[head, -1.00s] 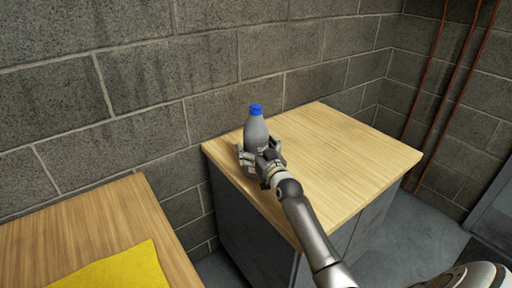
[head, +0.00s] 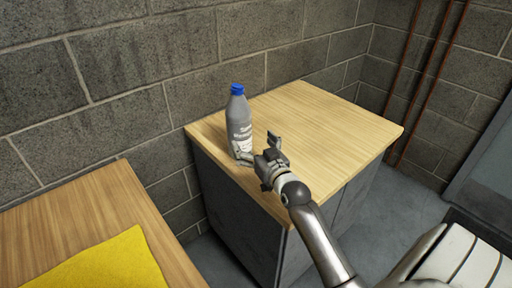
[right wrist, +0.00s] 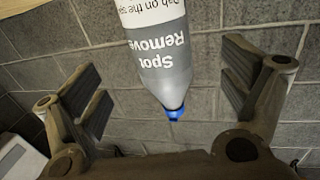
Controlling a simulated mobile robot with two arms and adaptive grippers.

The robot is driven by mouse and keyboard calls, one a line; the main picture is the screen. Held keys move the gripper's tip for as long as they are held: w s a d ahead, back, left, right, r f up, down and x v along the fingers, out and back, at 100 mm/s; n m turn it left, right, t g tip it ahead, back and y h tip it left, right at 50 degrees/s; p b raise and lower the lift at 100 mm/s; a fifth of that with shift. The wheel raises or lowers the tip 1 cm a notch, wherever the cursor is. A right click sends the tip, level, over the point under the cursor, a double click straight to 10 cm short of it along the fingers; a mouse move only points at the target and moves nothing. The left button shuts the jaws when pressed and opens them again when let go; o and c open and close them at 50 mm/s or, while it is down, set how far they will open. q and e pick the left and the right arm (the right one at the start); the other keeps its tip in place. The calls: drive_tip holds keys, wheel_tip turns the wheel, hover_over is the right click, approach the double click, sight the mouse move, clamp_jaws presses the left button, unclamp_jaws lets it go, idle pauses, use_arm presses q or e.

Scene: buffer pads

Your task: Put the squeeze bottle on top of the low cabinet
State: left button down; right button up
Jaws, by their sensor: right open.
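The squeeze bottle (head: 239,122) is grey with a blue cap and a white label. It stands upright on the wooden top of the low cabinet (head: 330,115), near its left corner. My left gripper is not in view.
A wooden table (head: 110,200) with a yellow cloth (head: 100,265) stands at the lower left, with a gap between it and the cabinet. A block wall (head: 130,80) runs behind both. Pipes (head: 425,80) run up the wall at right. The rest of the cabinet top is clear.

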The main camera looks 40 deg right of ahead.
drive_tip(key=shift+s+a, duration=0.15)
drive_tip(key=shift+s, duration=0.75)
